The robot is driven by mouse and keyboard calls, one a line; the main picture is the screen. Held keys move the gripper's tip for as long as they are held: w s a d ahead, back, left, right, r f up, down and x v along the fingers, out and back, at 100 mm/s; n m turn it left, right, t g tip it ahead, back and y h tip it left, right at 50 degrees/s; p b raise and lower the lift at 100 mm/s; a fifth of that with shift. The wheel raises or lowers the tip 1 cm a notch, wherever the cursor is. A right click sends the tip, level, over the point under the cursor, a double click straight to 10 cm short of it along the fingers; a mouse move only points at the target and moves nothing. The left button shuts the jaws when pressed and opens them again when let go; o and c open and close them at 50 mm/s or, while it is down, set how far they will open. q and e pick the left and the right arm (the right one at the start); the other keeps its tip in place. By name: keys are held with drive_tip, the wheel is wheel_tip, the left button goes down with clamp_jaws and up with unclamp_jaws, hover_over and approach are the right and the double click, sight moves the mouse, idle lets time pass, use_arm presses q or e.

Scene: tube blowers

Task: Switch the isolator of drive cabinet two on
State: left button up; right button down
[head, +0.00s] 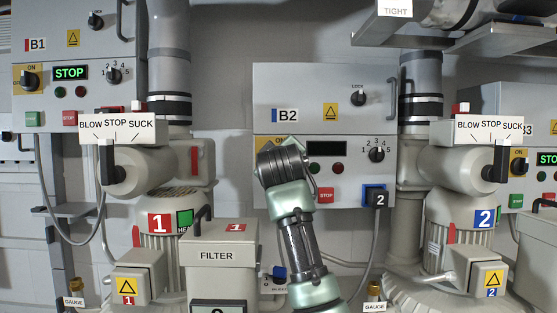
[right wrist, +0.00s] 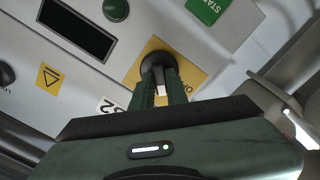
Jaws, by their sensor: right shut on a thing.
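Drive cabinet B2 (head: 320,95) is the grey box in the middle of the head view; its display (head: 327,148) is dark. Its isolator is hidden there behind my right gripper (head: 280,165). In the right wrist view the isolator (right wrist: 157,66) is a round black knob on a yellow plate (right wrist: 188,66). My right gripper (right wrist: 163,88) is shut on the knob's handle, its two green fingers on either side. A pale tip shows between the fingers. The plate's lettering is partly covered, and I cannot tell the handle's exact angle. My left gripper is not in view.
Cabinet B1 (head: 75,20) at the left has a lit STOP display. Cabinet B3 (head: 480,100) is partly hidden at the right. Blowers with BLOW STOP SUCK levers (head: 112,165) (head: 497,160) flank B2. A filter box (head: 218,258) stands left of my right arm.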

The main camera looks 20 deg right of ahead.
drive_tip(key=m, duration=0.8)
drive_tip(key=shift+d+m, duration=0.15)
drive_tip(key=shift+m, duration=0.25)
idle(0.4)
drive_tip(key=c, duration=1.4)
unclamp_jaws()
drive_tip(key=b+v, duration=0.5)
drive_tip(key=v, duration=0.3)
